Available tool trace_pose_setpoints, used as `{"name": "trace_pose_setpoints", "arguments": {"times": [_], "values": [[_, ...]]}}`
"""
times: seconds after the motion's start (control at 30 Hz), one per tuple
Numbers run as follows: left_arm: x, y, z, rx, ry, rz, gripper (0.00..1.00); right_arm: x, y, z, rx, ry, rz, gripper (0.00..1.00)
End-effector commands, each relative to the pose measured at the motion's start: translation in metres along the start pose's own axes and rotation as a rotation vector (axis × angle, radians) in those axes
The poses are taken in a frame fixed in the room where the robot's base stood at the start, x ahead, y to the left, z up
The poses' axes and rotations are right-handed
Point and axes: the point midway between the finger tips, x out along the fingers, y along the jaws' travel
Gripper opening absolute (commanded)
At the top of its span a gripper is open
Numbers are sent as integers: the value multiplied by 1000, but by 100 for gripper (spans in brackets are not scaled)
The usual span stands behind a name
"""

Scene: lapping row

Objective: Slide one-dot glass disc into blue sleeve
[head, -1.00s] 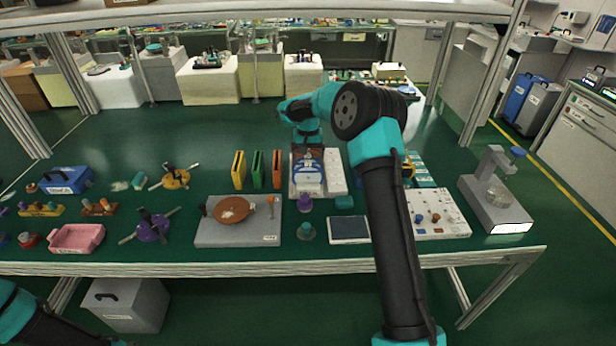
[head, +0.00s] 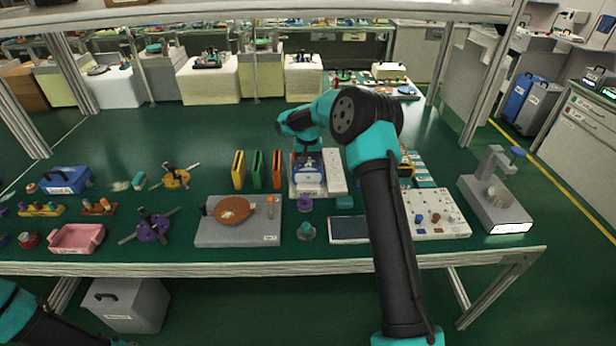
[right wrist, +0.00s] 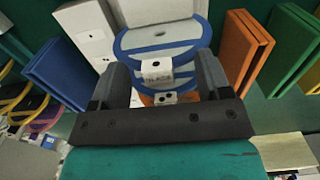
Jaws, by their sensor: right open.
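Several clear discs with blue rims stand in a pale rack (head: 311,189). In the right wrist view, a white tag with one dot marks one disc (right wrist: 157,68), and a tag with two dots (right wrist: 163,97) shows just below it. My right gripper (right wrist: 162,62) is open, its fingers on either side of the one-dot disc; I cannot tell whether they touch it. The blue sleeve (right wrist: 60,75) stands at the left of the right wrist view; my arm hides it in the head view. My left gripper is out of view.
Orange (head: 277,169), green (head: 257,169) and yellow (head: 238,169) sleeves stand left of the rack. A white slotted block (head: 334,172) adjoins it on the right. A grey plate with a brown disc (head: 235,209) lies front left, a dark tablet (head: 349,230) front right.

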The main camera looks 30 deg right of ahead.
Motion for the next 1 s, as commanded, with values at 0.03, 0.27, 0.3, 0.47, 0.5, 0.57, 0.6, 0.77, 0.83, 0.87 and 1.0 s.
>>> {"name": "trace_pose_setpoints", "arguments": {"times": [0.03, 0.27, 0.3, 0.47, 0.5, 0.57, 0.6, 0.77, 0.83, 0.87, 1.0], "values": [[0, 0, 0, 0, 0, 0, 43, 0, 0, 0, 0, 0, 0, 66], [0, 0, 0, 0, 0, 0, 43, 0, 0, 0, 0, -1, 0, 44], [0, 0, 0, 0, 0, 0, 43, 1, 0, 0, 0, -1, 0, 40], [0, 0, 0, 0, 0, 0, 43, 2, 0, 1, 0, -4, 1, 25], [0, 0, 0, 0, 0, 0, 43, 3, 0, 1, 0, -5, 1, 21], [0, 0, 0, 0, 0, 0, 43, 3, 0, 1, 0, -6, 1, 15], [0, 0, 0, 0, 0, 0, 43, 4, 0, 2, 0, -7, 1, 11], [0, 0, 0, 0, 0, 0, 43, 6, 0, 2, 0, -11, 2, 5], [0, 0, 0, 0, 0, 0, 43, 7, 0, 3, 0, -12, 2, 5], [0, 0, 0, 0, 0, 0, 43, 6, 0, 3, 0, -12, 2, 5], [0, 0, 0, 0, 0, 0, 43, 7, 1, 3, 1, -13, 2, 5]]}}
